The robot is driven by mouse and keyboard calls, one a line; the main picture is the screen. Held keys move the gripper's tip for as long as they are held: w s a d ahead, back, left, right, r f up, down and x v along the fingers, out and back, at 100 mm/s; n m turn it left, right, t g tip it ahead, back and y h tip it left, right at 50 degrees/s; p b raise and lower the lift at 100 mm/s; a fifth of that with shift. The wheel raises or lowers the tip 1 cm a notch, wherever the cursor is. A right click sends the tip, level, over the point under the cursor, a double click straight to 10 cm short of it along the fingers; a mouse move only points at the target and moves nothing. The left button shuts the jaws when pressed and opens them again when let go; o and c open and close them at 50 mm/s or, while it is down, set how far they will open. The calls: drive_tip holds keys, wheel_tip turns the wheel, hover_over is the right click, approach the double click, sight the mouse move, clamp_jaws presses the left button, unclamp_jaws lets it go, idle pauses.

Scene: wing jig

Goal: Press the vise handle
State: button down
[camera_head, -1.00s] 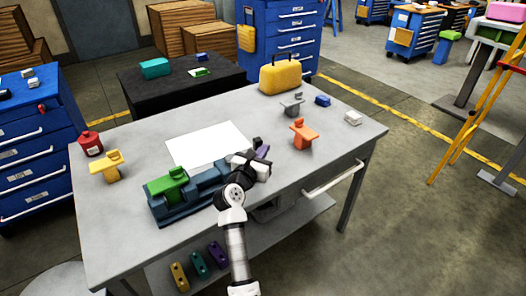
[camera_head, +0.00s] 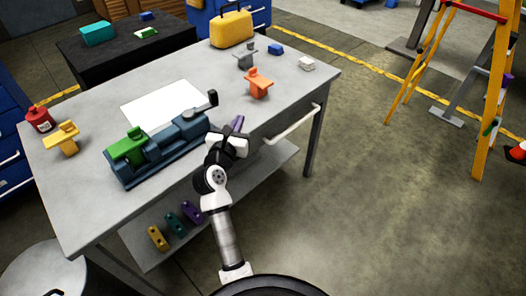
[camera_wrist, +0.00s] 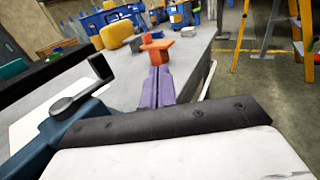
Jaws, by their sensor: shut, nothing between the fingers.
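The dark blue vise (camera_head: 160,158) sits near the front edge of the grey workbench, with a green part (camera_head: 128,146) at its left end. Its grey handle (camera_head: 196,113) is at the right end and has a raised black end. In the wrist view, the handle (camera_wrist: 82,97) is left of my fingers and its black end (camera_wrist: 100,69) stands up. My gripper (camera_head: 238,124) is to the right of the vise, near the bench's front edge. Its purple fingers (camera_wrist: 158,85) are shut and empty, apart from the handle.
A white sheet (camera_head: 160,105) lies behind the vise. Orange (camera_head: 258,83) and yellow (camera_head: 67,138) parts stand on the bench. A yellow case (camera_head: 231,30) is at the back. A bench rail (camera_head: 292,126) is right of my gripper. Several coloured blocks lie on the lower shelf.

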drive_tip(key=s+d+b, duration=0.1)
drive_tip(key=s+d, duration=0.6)
drive_tip(key=s, duration=0.3)
drive_tip(key=shift+d+r, duration=0.15)
drive_tip(key=shift+d, duration=0.25)
